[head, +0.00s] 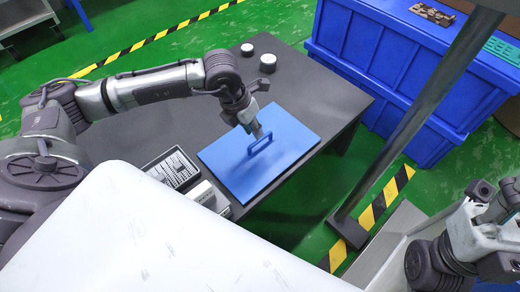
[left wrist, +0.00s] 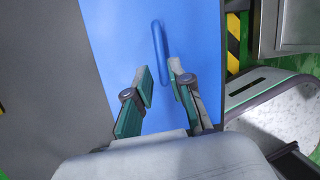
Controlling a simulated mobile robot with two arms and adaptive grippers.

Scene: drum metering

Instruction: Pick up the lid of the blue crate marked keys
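The blue lid (head: 285,160) shows as a flat blue panel at the front edge of a dark table, with an upright blue loop handle (head: 262,143). No "keys" marking shows. My left gripper (head: 259,131) is right at the handle. In the left wrist view the left gripper (left wrist: 160,84) is open, its fingers apart, with the handle (left wrist: 158,45) running in line with the gap between them and the lid (left wrist: 115,40) beneath. I cannot tell whether the fingers touch the handle. My right gripper (head: 492,200) is partly in view at the right edge, away from the lid.
The dark table (head: 180,130) carries two round dark-and-white pieces at the back, a slotted grey tray (head: 174,168) and a pale box (head: 202,193) left of the lid. A large blue container (head: 370,45) stands behind at right. A grey post (head: 410,120) rises right of the table.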

